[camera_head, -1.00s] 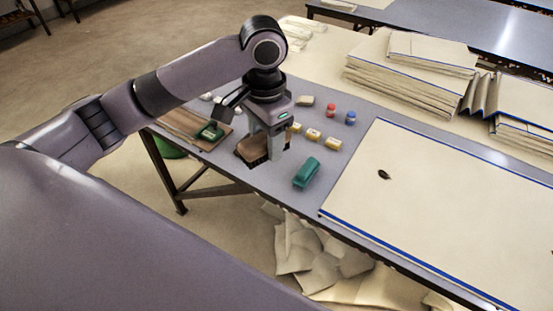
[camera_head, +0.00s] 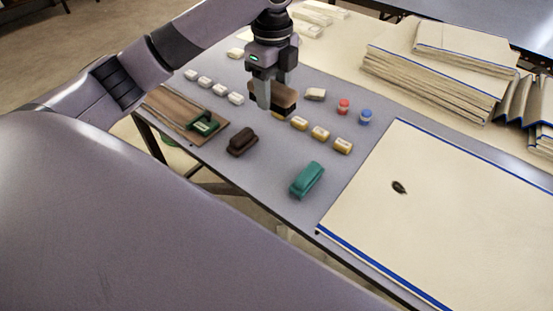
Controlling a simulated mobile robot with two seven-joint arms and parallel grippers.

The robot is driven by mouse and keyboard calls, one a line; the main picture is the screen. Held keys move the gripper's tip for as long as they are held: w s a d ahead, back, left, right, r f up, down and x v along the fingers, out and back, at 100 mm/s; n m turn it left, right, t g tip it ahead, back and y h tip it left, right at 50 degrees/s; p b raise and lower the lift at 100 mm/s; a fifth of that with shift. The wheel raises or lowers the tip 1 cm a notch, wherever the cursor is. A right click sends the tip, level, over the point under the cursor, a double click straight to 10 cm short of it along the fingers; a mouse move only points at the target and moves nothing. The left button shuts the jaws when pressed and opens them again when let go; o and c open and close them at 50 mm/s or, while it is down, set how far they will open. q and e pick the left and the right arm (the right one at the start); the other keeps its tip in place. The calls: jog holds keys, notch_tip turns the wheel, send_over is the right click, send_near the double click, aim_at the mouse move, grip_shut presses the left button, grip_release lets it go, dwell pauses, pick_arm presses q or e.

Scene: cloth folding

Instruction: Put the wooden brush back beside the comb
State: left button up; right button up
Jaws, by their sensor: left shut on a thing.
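My left gripper (camera_head: 276,94) is shut on the wooden brush (camera_head: 286,99), a brown block with a dark underside, above the grey table (camera_head: 268,182). The fingers cover part of the brush. I cannot make out a clear comb. A dark brown block-shaped item (camera_head: 242,141) lies on the table, left of and nearer than the brush. A teal item (camera_head: 307,180) lies near the table's front edge. My right gripper is not in view.
A wooden board (camera_head: 168,112) with a dark green tool (camera_head: 203,123) is at the left. Small white blocks (camera_head: 205,82), yellow blocks (camera_head: 320,133), a red spool (camera_head: 343,106) and a blue spool (camera_head: 366,117) stand around. A cream cloth (camera_head: 450,215) with a dark spot covers the right.

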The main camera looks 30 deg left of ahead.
aim_at(274, 165)
pick_arm(q)
notch_tip(274, 165, down, 20)
jog(key=shift+r+b, duration=0.2)
jog(key=shift+b, duration=0.7)
jog(key=shift+s+f, duration=0.1)
jog(key=shift+f, duration=0.05)
jog(key=o, duration=1)
notch_tip(274, 165, up, 12)
jog(key=p, duration=0.1)
jog(key=shift+r, duration=0.2)
